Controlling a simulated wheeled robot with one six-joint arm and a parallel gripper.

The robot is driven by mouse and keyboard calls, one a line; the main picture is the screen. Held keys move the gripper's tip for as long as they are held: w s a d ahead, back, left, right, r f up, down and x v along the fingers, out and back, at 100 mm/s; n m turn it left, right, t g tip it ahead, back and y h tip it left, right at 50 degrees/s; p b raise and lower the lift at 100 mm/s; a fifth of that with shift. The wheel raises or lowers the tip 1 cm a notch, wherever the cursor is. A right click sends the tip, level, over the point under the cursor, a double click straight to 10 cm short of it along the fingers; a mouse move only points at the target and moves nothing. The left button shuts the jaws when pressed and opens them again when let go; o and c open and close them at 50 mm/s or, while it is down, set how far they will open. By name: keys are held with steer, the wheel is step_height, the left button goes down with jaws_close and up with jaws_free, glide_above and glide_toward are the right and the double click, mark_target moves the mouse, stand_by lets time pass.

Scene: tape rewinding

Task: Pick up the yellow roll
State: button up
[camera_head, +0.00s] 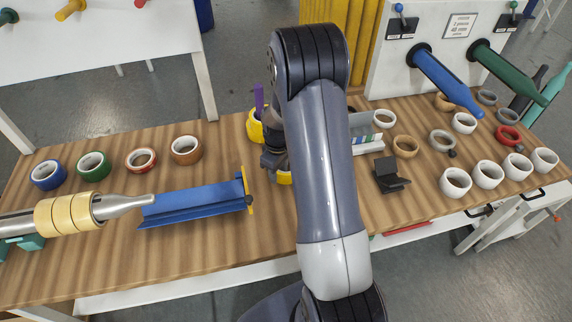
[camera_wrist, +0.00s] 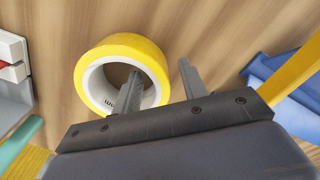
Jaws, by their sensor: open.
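The yellow roll (camera_wrist: 94,62) lies flat on the wooden table in the wrist view, with a white inner core. My gripper (camera_wrist: 160,69) is open over its right side. The left finger shows over the hole of the roll, and the right finger shows just outside its right rim, so the roll's wall lies between them in the picture. I cannot tell the fingers' exact height over the table. In the head view, my gripper (camera_head: 271,160) is partly hidden by my arm, and only a piece of the yellow roll (camera_head: 285,179) shows beneath it.
A yellow item (camera_head: 254,129) with a purple upright part stands just behind my gripper. A blue trough (camera_head: 195,203) with a yellow end lies left, beside a metal spindle (camera_head: 124,204) carrying pale yellow rolls. A black holder (camera_head: 390,176) and several white rolls (camera_head: 455,183) are right.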

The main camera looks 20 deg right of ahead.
steer(key=shift+f, duration=1.05)
steer(key=shift+c, duration=0.4)
jaws_close()
